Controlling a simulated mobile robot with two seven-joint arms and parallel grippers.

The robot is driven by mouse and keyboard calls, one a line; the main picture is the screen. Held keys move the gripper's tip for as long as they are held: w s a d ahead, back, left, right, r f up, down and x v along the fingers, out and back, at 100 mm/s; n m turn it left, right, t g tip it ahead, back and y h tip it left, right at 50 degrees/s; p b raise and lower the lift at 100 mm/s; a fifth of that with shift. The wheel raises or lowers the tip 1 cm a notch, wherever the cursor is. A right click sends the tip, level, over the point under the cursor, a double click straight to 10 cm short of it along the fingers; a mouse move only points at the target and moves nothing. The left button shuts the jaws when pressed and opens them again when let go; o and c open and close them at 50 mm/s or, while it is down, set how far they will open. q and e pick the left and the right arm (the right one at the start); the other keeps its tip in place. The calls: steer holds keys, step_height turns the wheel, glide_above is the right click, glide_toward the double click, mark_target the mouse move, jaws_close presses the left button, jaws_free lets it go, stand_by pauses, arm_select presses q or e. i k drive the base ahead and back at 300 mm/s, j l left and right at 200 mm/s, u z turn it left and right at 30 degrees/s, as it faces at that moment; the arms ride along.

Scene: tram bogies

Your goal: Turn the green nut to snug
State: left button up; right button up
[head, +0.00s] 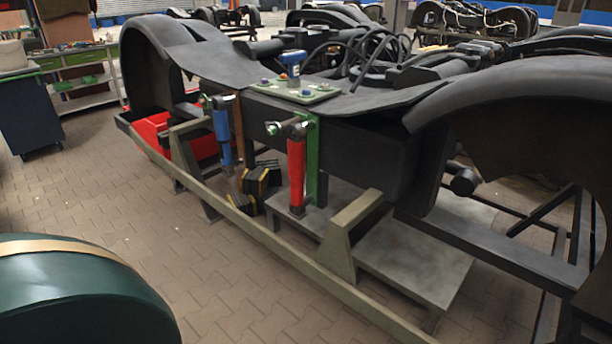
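A small shiny green nut (272,128) shows at the left end of the dark pin at the top of the red damper (297,170). The damper stands upright beside a green bracket (313,150) on the side of the dark bogie frame. A light green plate (312,98) lies on top of the frame, with several small coloured bolt heads on it. A blue-topped tool or fitting (291,58) stands upright on that plate. I cannot tell how tight the green nut is. Neither of my grippers is in view.
A blue damper (222,135) with a brown bracket stands further left, near a red bin (160,130). A grey-green rail (260,235) runs along the bogie's near side. A dark green rounded body (75,295) fills the lower left. The paved floor between is clear.

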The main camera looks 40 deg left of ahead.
mark_target(274, 128)
steer(key=u, duration=1.4)
